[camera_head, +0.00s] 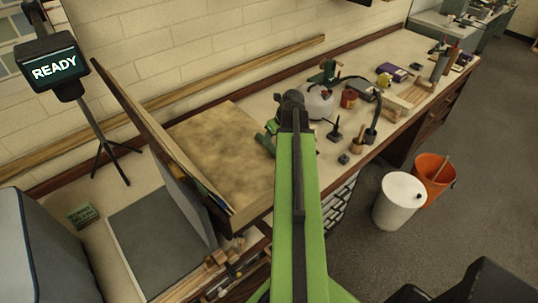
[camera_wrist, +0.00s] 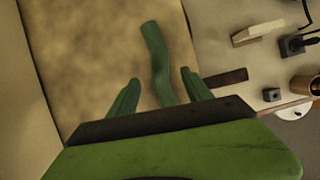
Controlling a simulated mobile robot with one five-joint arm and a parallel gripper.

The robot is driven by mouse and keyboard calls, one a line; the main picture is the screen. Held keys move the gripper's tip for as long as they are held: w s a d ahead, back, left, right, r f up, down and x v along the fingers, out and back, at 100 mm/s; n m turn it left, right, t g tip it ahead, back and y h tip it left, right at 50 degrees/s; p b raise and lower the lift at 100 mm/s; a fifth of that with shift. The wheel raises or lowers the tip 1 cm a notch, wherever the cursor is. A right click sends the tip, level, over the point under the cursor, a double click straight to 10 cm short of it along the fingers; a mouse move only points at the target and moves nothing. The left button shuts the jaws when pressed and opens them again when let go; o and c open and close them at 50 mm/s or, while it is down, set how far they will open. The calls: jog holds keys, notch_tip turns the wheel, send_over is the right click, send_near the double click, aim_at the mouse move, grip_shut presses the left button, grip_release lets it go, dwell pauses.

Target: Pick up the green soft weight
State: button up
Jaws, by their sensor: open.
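The green soft weight (camera_wrist: 155,55) is a long, slightly bent dark green piece in the wrist view, lying over the mottled tan board (camera_wrist: 85,40). My gripper (camera_wrist: 160,76) is open, with one green finger on each side of the weight's near part. Both fingers look apart from it, and its near end is hidden behind the gripper's dark bar. In the head view my gripper (camera_head: 292,110) is over the right edge of the tan board (camera_head: 215,145). A green piece, probably the weight (camera_head: 265,143), shows partly just left of my arm.
A white jug (camera_head: 317,103), a red tin (camera_head: 349,98) and small dark tools crowd the bench right of my gripper. A tilted brown panel (camera_head: 160,140) rises at the board's left. White (camera_head: 398,205) and orange (camera_head: 434,172) buckets stand on the floor.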

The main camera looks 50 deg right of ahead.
aim_at(271, 144)
jog(key=b+x, duration=0.4)
jog(key=x, duration=0.1)
jog(key=shift+w+d+f+b, duration=0.1)
jog(key=shift+w+b, duration=0.15)
jog(key=shift+b, duration=0.15)
jog(key=shift+r, duration=0.2)
grip_shut()
